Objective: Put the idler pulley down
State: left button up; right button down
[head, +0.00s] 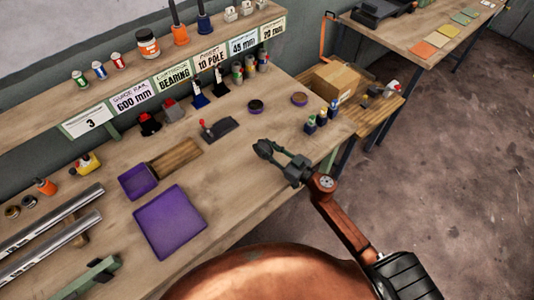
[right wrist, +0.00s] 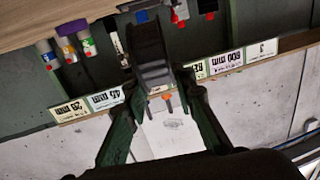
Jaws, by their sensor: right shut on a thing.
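My right gripper (head: 274,152) is shut on the dark grey idler pulley (head: 263,147) and holds it over the right part of the workbench (head: 225,165). In the right wrist view the idler pulley (right wrist: 150,48) shows as a dark, ribbed piece between the two green fingers of the gripper (right wrist: 156,85). Whether it touches the bench top is hard to tell, but it looks raised. My left gripper is not in view.
A purple tray (head: 170,222) and a smaller purple bin (head: 138,181) lie left of the gripper. A black fixture with a red knob (head: 219,127) stands behind. Two small round parts, dark (head: 256,106) and brown (head: 299,99), sit further back. Blue-based bottles (head: 322,117) stand near the right edge.

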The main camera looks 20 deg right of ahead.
jog(key=f+b, duration=0.1)
jog(key=f, duration=0.1)
jog(key=f+b, duration=0.1)
jog(key=f, duration=0.1)
jog(key=shift+w+d, duration=0.2)
jog(key=shift+w, duration=0.2)
jog(key=shift+r, duration=0.15)
jog(key=c, duration=1.6)
grip_release()
jog(key=shift+f, duration=0.25)
jog(key=shift+r, duration=0.1)
jog(key=shift+s+d, duration=0.15)
jog(key=shift+s, duration=0.1)
jog(key=v, duration=1.1)
jog(key=shift+s+d+r+p, duration=0.1)
jog(key=shift+s+p, duration=0.2)
jog(key=shift+p, duration=0.1)
